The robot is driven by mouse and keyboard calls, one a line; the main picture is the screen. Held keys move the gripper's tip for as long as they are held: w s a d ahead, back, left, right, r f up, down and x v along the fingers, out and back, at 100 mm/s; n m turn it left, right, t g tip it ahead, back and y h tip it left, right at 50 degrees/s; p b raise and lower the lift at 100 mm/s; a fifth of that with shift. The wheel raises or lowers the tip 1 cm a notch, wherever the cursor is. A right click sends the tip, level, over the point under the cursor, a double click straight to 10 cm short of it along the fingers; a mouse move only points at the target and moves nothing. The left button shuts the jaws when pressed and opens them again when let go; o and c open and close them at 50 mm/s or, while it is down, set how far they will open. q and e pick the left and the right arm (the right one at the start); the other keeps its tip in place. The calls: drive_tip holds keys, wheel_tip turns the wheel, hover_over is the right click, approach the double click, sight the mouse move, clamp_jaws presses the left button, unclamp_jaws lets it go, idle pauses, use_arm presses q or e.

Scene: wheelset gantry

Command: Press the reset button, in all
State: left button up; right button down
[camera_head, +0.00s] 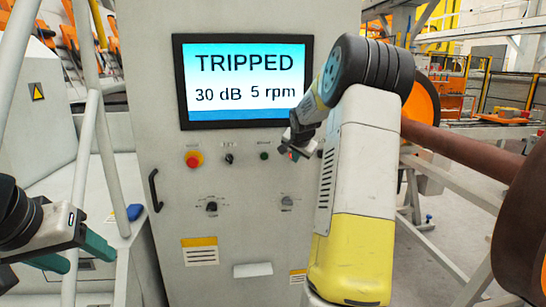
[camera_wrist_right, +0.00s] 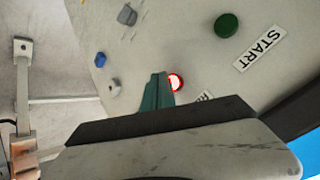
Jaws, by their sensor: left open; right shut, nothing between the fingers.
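The reset button shows in the right wrist view as a small red button with a bright, lit-looking face (camera_wrist_right: 177,82); the label beside it is mostly hidden. My right gripper (camera_wrist_right: 157,90) is shut and empty, its teal fingertips at the button's edge and overlapping it in the picture. I cannot tell whether they touch it. In the head view my right gripper (camera_head: 294,150) is at the cabinet front, below the screen, largely covering the button. My left gripper (camera_head: 80,256) is open and empty at the lower left, away from the panel.
The grey cabinet (camera_head: 240,220) has a screen (camera_head: 246,80) reading TRIPPED, 30 dB, 5 rpm. A red emergency stop (camera_head: 193,158), black switch (camera_head: 229,158) and green START button (camera_head: 264,156) sit in the same row; START also shows in the wrist view (camera_wrist_right: 227,25). Two knobs (camera_head: 211,207) are below.

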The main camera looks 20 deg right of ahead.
drive_tip(key=shift+w+d, duration=0.1)
drive_tip(key=shift+w, duration=0.3)
drive_tip(key=shift+w+d, duration=0.1)
drive_tip(key=shift+w, duration=0.35)
idle(0.7)
drive_tip(key=shift+s, duration=0.1)
drive_tip(key=shift+s+a, duration=0.2)
drive_tip(key=shift+s, duration=0.55)
drive_tip(key=s, duration=0.2)
drive_tip(key=s+a, duration=0.1)
drive_tip(key=s, duration=0.2)
idle(0.4)
idle(0.6)
